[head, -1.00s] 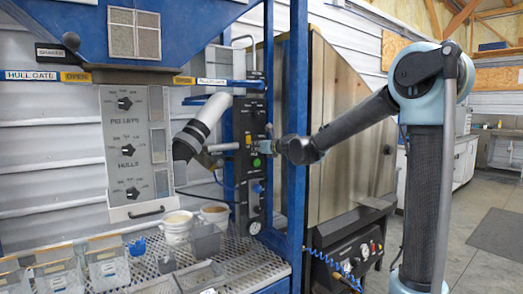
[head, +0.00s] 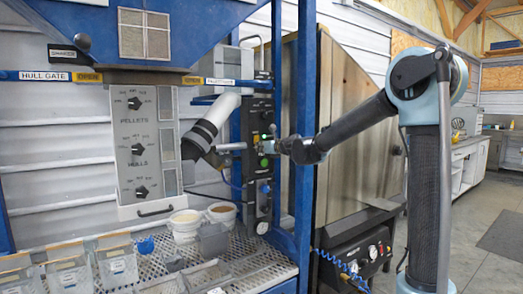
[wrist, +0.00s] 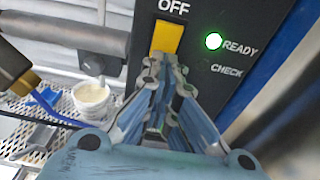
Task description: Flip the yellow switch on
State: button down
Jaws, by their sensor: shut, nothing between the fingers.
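The yellow switch (wrist: 167,38) is on a black control panel (wrist: 205,80), below the word OFF in the wrist view. In the head view it is a tiny yellow patch (head: 256,139). My gripper (wrist: 164,66) is shut and empty, its fingertips at the lower edge of the switch and hiding what lies below. I cannot tell whether they touch it. A READY light (wrist: 213,41) glows green right of the switch. In the head view my gripper (head: 279,146) reaches the panel from the right.
A blue post (head: 303,120) stands just right of the panel. A grey pipe (wrist: 85,38) joins the panel's left side. A green button (head: 264,162) sits lower on the panel. White tubs (head: 186,222) stand on the mesh shelf (head: 250,268).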

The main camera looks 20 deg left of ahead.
jog(key=s+d+f, duration=0.1)
jog(key=s+d, duration=0.8)
jog(key=d, duration=0.1)
jog(key=shift+d+f, duration=0.3)
jog(key=shift+f, duration=0.1)
jog(key=s+d+f+n+g+h, duration=0.2)
jog(key=s+d+f+n+h, duration=0.2)
jog(key=s+d+f+n, duration=0.4)
jog(key=s+d+f+n+g+h, duration=0.3)
jog(key=s+d+f+n, duration=0.6)
jog(key=d, duration=1.1)
jog(key=s+d+f+n+g+h, duration=0.3)
jog(key=s+d+f+n, duration=0.6)
jog(key=s, duration=0.8)
jog(key=d+f+h, duration=0.2)
jog(key=d+f, duration=0.1)
jog(key=d, duration=0.2)
jog(key=shift+f+h, duration=0.4)
